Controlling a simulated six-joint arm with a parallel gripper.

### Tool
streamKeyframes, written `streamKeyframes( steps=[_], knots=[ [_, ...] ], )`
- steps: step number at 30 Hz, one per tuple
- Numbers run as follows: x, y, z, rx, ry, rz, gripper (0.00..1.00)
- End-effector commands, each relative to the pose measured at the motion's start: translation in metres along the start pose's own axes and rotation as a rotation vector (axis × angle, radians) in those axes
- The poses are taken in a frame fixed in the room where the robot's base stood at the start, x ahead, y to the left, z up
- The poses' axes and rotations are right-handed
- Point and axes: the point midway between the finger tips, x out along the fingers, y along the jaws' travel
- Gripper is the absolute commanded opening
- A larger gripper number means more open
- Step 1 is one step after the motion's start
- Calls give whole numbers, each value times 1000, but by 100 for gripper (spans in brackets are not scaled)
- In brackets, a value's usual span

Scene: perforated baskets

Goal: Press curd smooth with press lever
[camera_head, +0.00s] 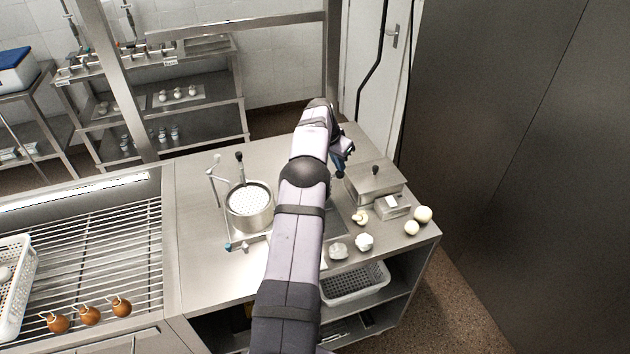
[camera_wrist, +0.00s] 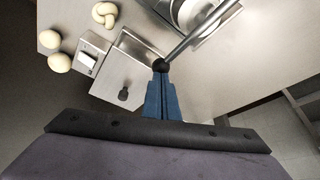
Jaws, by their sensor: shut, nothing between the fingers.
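My gripper (camera_head: 342,158) is over the back of the steel worktable, left of a steel box. In the wrist view its blue fingers (camera_wrist: 162,98) are shut with nothing between them. A metal lever (camera_wrist: 204,27) with a black ball knob (camera_wrist: 161,66) lies just beyond the fingertips. The knob overlaps the tips in the picture; I cannot tell if they touch. The lever runs toward a round metal vessel (camera_wrist: 188,10), cut off by the frame's top edge.
The steel box (camera_head: 374,185) has a black-knobbed lid. Pale balls (camera_head: 423,214) and knotted pieces (camera_head: 364,242) lie near the table's front right. A perforated pot (camera_head: 250,208) with a stand stands left of my arm. A wire rack (camera_head: 100,250) with a white basket is farther left.

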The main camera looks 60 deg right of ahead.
Motion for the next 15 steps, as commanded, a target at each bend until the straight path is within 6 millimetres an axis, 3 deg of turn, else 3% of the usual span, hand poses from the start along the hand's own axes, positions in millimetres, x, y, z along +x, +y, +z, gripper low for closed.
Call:
streamKeyframes(
  steps=[15],
  knots=[
    [-16, 0, -7, 0, 1, 0, 0]
  ],
)
